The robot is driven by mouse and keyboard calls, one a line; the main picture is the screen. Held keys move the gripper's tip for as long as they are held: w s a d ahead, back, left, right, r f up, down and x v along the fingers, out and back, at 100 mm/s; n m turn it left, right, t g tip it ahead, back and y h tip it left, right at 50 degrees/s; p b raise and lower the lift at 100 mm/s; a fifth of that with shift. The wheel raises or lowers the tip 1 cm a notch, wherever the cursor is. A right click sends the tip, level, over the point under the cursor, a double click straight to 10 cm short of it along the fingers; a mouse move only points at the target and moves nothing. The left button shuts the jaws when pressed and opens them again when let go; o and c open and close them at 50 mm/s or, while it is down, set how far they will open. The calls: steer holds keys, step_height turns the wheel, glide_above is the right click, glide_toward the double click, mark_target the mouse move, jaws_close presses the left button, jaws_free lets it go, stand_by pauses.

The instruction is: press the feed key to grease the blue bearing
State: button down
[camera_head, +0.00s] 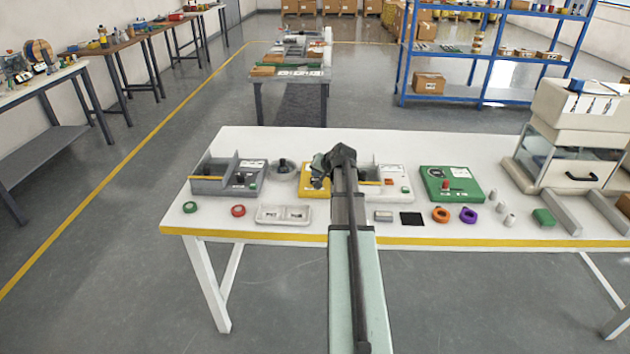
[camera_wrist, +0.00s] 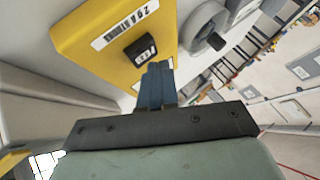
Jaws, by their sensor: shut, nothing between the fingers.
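A yellow box (camera_head: 313,193) stands on the white table, partly hidden by my arm in the head view. In the wrist view the yellow box (camera_wrist: 85,50) carries a white label and a black key (camera_wrist: 140,50) with lettering that looks like FEED. My gripper (camera_wrist: 157,66) is shut and empty, its blue-grey fingertips close beside the key's near edge. Whether they touch it I cannot tell. In the head view my gripper (camera_head: 318,168) is over the yellow box. I cannot make out a blue bearing in either view.
A grey round unit with a dark knob (camera_head: 283,170) stands left of the yellow box. A green box with a red knob (camera_head: 450,184) is to the right. Green (camera_head: 190,207), red (camera_head: 238,211), orange (camera_head: 440,215) and purple (camera_head: 468,215) rings lie near the front edge.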

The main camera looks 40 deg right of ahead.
steer(key=shift+r, duration=0.25)
steer(key=shift+r, duration=0.1)
steer(key=shift+r, duration=2.4)
stand_by(1.0)
step_height(320, 180, up, 4)
steer(key=shift+f, duration=0.1)
steer(key=shift+f, duration=0.1)
stand_by(0.3)
steer(key=shift+f, duration=4.35)
steer(key=shift+f, duration=0.1)
